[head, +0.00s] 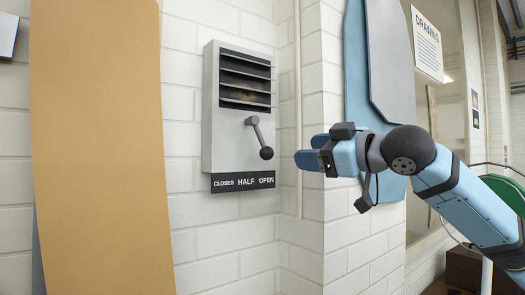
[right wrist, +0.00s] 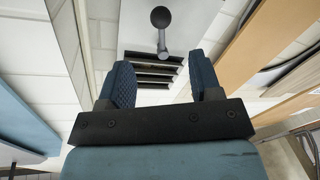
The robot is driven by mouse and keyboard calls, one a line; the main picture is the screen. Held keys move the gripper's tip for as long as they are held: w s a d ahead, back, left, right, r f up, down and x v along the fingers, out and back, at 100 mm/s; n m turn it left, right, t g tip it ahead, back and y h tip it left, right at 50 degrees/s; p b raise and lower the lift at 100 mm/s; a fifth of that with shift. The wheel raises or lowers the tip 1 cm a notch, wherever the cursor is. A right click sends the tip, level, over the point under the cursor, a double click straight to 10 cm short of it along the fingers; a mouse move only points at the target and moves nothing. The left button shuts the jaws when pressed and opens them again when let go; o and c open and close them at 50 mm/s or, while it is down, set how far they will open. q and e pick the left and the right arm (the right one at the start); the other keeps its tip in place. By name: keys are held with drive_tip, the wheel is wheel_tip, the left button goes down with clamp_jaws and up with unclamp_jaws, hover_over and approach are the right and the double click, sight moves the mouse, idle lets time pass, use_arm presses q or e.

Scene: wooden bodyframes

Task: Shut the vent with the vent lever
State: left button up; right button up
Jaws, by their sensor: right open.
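The grey vent box (head: 213,150) hangs on the white brick wall, with dark slats (head: 245,80) in its upper half. The slats are tilted with gaps between them. The vent lever (head: 257,134) is a grey arm with a black ball knob, pointing down and right toward the OPEN end of the label (head: 243,181), which reads CLOSED, HALF, OPEN. My right gripper (head: 308,158) is open and empty, to the right of the knob and apart from it. In the right wrist view the knob (right wrist: 160,17) shows beyond and between the two fingers (right wrist: 165,82). My left gripper is not in view.
A tall tan wooden panel (head: 100,150) stands left of the vent. A wall corner and a thin vertical pipe (head: 298,100) are just right of the box. Blue and grey panels (head: 390,60) hang behind my right arm. The space before the vent is clear.

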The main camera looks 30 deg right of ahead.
sight(272, 151)
drive_tip(key=p+x, duration=0.2)
drive_tip(key=x, duration=0.8)
drive_tip(key=shift+w+a+r+p, duration=0.1)
drive_tip(key=shift+w+a+p, duration=0.1)
drive_tip(key=shift+p, duration=0.2)
drive_tip(key=shift+x, duration=0.75)
drive_tip(key=shift+c, duration=0.2)
clamp_jaws()
